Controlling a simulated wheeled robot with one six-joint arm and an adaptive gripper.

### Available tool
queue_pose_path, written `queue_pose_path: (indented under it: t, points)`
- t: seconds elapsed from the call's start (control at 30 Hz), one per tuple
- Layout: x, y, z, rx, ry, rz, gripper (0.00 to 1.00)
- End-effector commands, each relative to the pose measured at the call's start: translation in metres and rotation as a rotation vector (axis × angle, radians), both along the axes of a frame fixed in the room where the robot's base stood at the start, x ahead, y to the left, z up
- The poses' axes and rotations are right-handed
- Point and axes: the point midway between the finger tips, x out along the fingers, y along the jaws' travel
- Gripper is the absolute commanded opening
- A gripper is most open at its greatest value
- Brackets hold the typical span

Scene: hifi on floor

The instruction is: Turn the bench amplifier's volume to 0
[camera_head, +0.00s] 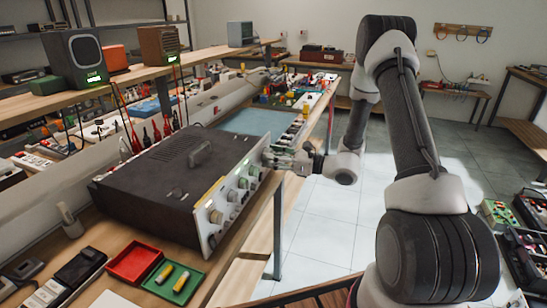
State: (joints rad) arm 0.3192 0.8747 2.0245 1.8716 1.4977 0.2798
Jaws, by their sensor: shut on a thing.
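The bench amplifier (165,180) is a dark box with a pale front panel (208,232) facing right. It sits on the wooden bench. Several round knobs (243,183) line the panel, and a small green light glows near its far end. My gripper (268,159) is at the far end of the panel, its fingers shut on a knob there. The fingers mostly cover this knob, so its pointer and marks cannot be read. Whether it is the volume knob cannot be told from this distance.
A red tray (134,262) and a green tray (173,281) with yellow pieces lie on the bench in front of the amplifier. A shelf (125,85) with small devices runs behind. Tiled floor (325,225) is open right of the bench. Boxes of gear (530,235) stand far right.

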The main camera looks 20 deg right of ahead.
Motion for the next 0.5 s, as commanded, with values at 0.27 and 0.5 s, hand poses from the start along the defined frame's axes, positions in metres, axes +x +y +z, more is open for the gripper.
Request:
queue_pose_path:
  t: [0.27,0.5]
  points:
    - [-0.0001,-0.0001,0.0001,-0.027,-0.037,0.000,0.23]
    - [-0.0004,0.0001,0.0000,-0.112,-0.155,0.000,0.23]
